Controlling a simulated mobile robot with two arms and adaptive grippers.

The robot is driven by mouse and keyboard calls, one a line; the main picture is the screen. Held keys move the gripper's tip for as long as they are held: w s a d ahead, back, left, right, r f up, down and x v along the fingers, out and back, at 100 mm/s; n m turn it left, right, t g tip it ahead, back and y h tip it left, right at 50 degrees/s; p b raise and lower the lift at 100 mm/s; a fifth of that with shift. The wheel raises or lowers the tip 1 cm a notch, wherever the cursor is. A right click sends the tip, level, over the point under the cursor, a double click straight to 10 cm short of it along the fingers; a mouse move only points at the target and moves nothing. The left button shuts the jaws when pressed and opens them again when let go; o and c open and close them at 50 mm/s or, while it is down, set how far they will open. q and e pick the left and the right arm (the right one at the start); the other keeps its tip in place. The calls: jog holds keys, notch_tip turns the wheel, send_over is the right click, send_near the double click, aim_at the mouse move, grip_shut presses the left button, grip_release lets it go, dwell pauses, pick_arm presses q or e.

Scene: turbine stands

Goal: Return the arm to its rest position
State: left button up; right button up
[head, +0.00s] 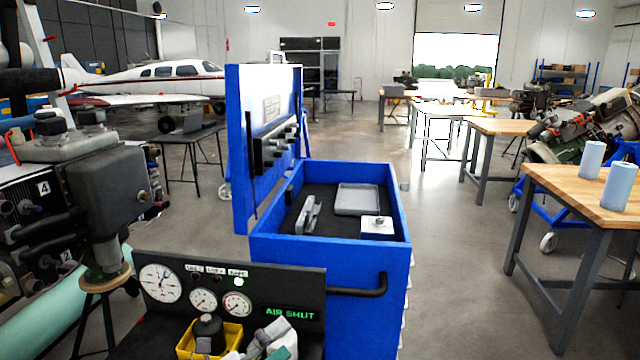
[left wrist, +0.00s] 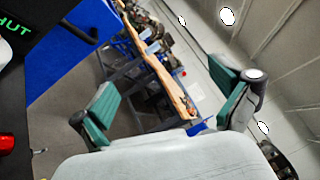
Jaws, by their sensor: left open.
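My left gripper (head: 262,344) shows at the bottom edge of the head view, in front of the gauge panel, partly cut off by the frame. Its grey fingers and a teal pad are visible there. In the left wrist view my left gripper (left wrist: 172,100) has its two teal-padded fingers spread wide apart, with nothing between them. Beyond the fingers are the floor and distant work tables. My right gripper is not in either view.
A black gauge panel (head: 160,317) with a yellow bin (head: 187,343) stands close in front. Behind it is a blue tool cart (head: 330,255) with an open lid. Engine parts (head: 105,190) crowd the left. A wooden table (head: 560,190) stands right; floor between is clear.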

pick_arm(q)
jog(key=s+a+f+n+t+y, duration=0.25)
jog(key=a+n+t+y, duration=0.35)
jog(key=a+n+y, duration=1)
jog(key=s+f+n+g+y, duration=0.1)
jog(key=s+f+n+g, duration=0.5)
jog(key=f+n, duration=0.3)
jog(key=s+d+f+n+g+h, duration=0.1)
jog(key=s+f+g, duration=0.2)
jog(key=s, duration=0.3)
jog(key=s+f+n+g+h, duration=0.1)
jog(key=s+f+g, duration=0.25)
jog(key=s, duration=0.35)
jog(key=s+d+f+n+g, duration=0.1)
jog(key=s+f+n+g, duration=0.1)
jog(key=s+f+g, duration=0.3)
jog(key=s+f, duration=0.3)
jog(key=f, duration=2.4)
jog(key=s+a+f, duration=0.3)
jog(key=s+f, duration=1.1)
jog(key=s, duration=0.2)
jog(key=shift+m+g, duration=0.35)
jog(key=shift+m, duration=0.05)
